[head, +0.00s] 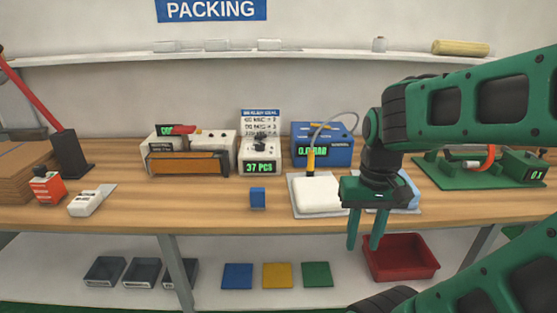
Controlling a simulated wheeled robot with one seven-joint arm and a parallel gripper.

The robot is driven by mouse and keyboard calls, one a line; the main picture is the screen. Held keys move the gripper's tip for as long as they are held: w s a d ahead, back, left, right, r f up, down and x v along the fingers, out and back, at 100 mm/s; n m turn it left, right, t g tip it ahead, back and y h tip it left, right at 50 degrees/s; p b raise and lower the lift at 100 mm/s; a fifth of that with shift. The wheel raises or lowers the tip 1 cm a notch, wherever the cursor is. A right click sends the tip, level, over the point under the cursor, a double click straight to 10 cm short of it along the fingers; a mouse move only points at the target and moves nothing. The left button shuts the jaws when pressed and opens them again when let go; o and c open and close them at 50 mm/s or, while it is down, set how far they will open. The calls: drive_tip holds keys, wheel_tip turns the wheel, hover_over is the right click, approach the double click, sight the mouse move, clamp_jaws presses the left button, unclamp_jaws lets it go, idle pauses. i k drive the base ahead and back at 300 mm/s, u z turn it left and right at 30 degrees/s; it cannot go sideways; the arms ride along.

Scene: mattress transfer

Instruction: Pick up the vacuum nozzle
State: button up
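A slim yellow and black tool with a grey hose, which looks like the vacuum nozzle (311,160), stands upright at the back edge of a white padded bag. Its hose arches over to a blue unit (340,156) with a green display. The white bag (318,193) lies on the workbench. My gripper (363,246) points down with its two green fingers apart and nothing between them. It is to the right of the nozzle and nearer to me, its tips showing below the bench's front edge. My gripper body partly hides a pale blue item (408,196) on the bench.
The wooden workbench (225,212) has a clear front strip. A small blue block (258,197) stands left of the bag. A counting scale (260,156) and a sealer (188,163) stand behind. A green fixture (470,176) is at right. A red bin (401,258) sits below.

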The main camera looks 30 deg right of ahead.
sight(311, 155)
drive_tip(key=z, duration=0.3)
drive_tip(key=i, duration=1.05)
drive_tip(key=z, duration=0.65)
